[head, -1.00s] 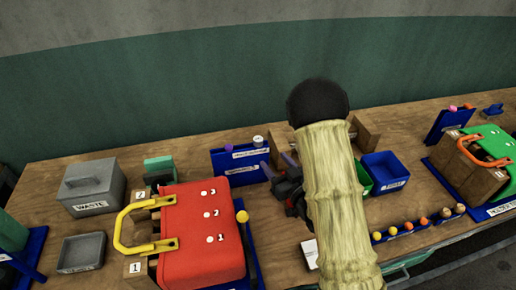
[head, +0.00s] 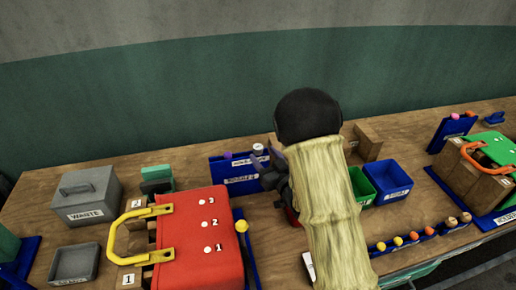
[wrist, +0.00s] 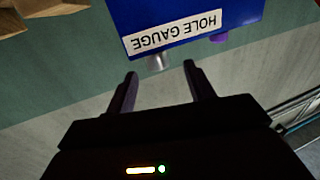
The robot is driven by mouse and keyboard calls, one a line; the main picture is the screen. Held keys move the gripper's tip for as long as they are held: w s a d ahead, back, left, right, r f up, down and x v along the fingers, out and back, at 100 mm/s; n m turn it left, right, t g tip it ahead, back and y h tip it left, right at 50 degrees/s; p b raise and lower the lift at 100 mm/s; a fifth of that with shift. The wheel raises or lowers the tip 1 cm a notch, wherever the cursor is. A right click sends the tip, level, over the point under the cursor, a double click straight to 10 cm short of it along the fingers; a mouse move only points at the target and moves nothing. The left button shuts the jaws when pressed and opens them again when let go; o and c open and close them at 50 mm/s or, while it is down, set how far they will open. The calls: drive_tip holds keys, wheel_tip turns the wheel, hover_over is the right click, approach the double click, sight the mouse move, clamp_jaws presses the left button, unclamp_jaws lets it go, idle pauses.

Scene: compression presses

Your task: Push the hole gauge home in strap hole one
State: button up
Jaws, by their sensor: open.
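The hole gauge appears to be the grey-white knob (wrist: 158,62) at the blue holder (wrist: 190,18) labelled HOLE GAUGE in the wrist view. In the head view a pale knob (head: 258,148) stands at the same holder (head: 225,177). My gripper (wrist: 161,72) is open, with its fingertips either side of the grey knob and not closed on it. In the head view my arm hides part of the gripper (head: 262,162). A red strap piece (head: 190,245) with white spots marked 1, 2 and 3 lies at front left; spot one (head: 219,247) is nearest the front.
A purple knob (wrist: 218,37) sits beside the grey one on the holder. A yellow handle (head: 124,228) rises at the red piece's left. A grey waste box (head: 88,193) and tray (head: 74,264) stand further left. Green and blue bins (head: 387,180) are right of my arm.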

sight(258, 146)
drive_tip(key=shift+w+a+r+p, duration=0.1)
drive_tip(key=shift+w+a+p, duration=0.05)
drive_tip(key=shift+w+p, duration=0.15)
drive_tip(key=p+x, duration=0.1)
drive_tip(key=x, duration=0.2)
drive_tip(key=shift+w+a+r+p, duration=0.15)
drive_tip(key=shift+w+p, duration=0.1)
drive_tip(key=shift+p, duration=0.15)
drive_tip(key=shift+w+a, duration=0.2)
drive_tip(key=shift+w, duration=0.25)
drive_tip(key=c, duration=1.1)
